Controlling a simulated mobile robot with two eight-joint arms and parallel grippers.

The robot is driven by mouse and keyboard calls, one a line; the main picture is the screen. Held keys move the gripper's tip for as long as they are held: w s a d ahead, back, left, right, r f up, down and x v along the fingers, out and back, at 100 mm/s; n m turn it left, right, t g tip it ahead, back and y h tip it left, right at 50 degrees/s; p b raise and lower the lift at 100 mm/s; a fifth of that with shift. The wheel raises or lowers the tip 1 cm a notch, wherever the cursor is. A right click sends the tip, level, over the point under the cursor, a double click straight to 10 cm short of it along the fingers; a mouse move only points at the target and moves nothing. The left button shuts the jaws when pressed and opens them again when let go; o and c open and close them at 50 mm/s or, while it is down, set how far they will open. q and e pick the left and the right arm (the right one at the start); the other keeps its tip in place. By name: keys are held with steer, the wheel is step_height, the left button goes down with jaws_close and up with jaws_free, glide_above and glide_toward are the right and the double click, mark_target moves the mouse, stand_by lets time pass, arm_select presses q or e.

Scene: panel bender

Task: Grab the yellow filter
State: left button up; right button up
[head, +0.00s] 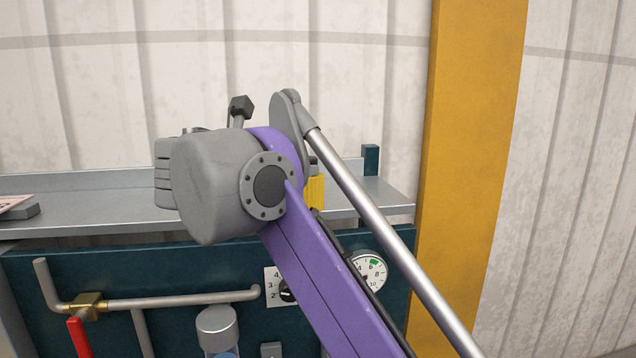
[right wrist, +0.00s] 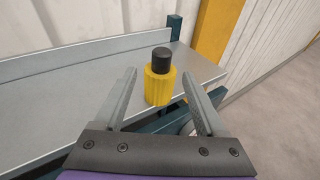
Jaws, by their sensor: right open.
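The yellow filter (right wrist: 159,86) is a ribbed yellow cylinder with a black cap, standing upright on the grey metal shelf (right wrist: 60,105) near its right end. In the head view only a strip of the filter (head: 316,192) shows, the rest hidden behind my right arm. In the right wrist view my right gripper (right wrist: 160,98) is open, with one finger on each side of the filter in the picture. I cannot tell whether the filter is fully between the fingers. In the head view the right gripper's fingers are hidden behind the arm. My left gripper is not in view.
A yellow post (head: 470,150) stands right of the shelf. A dark teal post (head: 371,160) rises at the shelf's end. Below are a round gauge (head: 370,270), a numbered dial (head: 287,291), pipes (head: 180,301) and a red handle (head: 79,338). The shelf's left part is mostly clear.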

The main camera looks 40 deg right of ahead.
mark_target(316, 163)
steer(key=x, duration=1)
steer(key=shift+w+d+r, duration=0.15)
steer(key=shift+d+r, duration=0.2)
steer(key=shift+a, duration=0.1)
steer(key=shift+c, duration=0.4)
jaws_close()
